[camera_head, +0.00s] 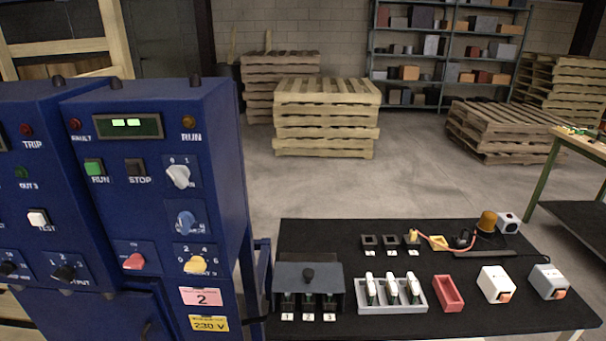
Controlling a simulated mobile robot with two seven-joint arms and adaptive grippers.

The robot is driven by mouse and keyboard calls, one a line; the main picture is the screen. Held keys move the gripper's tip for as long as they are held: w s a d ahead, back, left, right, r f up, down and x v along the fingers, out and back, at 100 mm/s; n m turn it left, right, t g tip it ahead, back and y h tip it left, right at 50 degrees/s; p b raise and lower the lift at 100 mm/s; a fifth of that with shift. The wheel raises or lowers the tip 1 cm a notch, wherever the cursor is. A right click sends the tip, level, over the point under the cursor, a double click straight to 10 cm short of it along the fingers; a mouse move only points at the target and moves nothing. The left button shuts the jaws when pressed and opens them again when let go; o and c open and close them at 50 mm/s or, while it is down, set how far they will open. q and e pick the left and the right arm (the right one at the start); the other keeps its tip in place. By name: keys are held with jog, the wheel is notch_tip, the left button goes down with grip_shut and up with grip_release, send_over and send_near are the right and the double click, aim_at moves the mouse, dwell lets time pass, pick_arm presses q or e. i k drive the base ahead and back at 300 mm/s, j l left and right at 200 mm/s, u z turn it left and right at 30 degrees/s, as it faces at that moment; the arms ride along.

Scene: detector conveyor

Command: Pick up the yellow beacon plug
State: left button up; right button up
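The yellow beacon plug (413,235) appears to be a small yellow piece standing at the rightmost of three small black sockets on the black-topped table. An orange cord runs from it to the right. A second yellow piece (437,242), flat and frame-like, lies just right of it; its exact form is too small to tell. The amber beacon (487,221) stands farther right on a dark base. Neither of my grippers is in view.
The black table (350,240) also holds a dark three-slot box (308,279), a grey rack (392,308) with white-topped items, an empty red bin (448,293), a white box (496,284) and a grey box (548,281). Blue control cabinets (220,120) stand close on the left.

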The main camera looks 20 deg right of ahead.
aim_at(412, 236)
jog(key=z, duration=1.35)
jog(key=i+l+u, duration=0.15)
jog(key=l, duration=0.25)
jog(key=l+u, duration=0.2)
jog(key=l, duration=0.15)
